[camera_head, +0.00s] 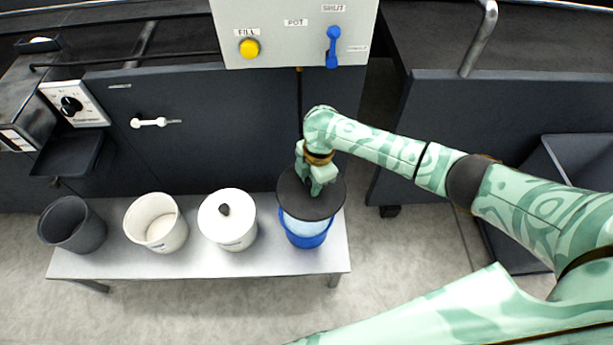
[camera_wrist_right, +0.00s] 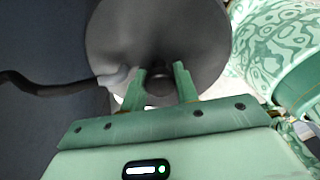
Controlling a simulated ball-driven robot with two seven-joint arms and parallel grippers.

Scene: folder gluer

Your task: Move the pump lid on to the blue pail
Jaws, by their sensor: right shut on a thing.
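The pump lid (camera_head: 296,201) is a dark round disc, and my right gripper (camera_head: 317,186) is shut on its middle from above. In the right wrist view my two fingers (camera_wrist_right: 160,76) close around a dark knob at the centre of the lid (camera_wrist_right: 190,30). The blue pail (camera_head: 307,241) stands at the right end of the bench. The lid covers the far part of the pail in the head view and seems to hang above it. A pale blue area shows below the lid's near edge. The exact gap is hidden. My left gripper is out of view.
On the bench (camera_head: 180,262), left of the pail, stand a white lidded pail (camera_head: 229,232), an open white pail (camera_head: 155,225) and a dark grey pail (camera_head: 72,225). A control box (camera_head: 290,50) hangs behind. A dark hose (camera_wrist_right: 45,88) lies near the lid.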

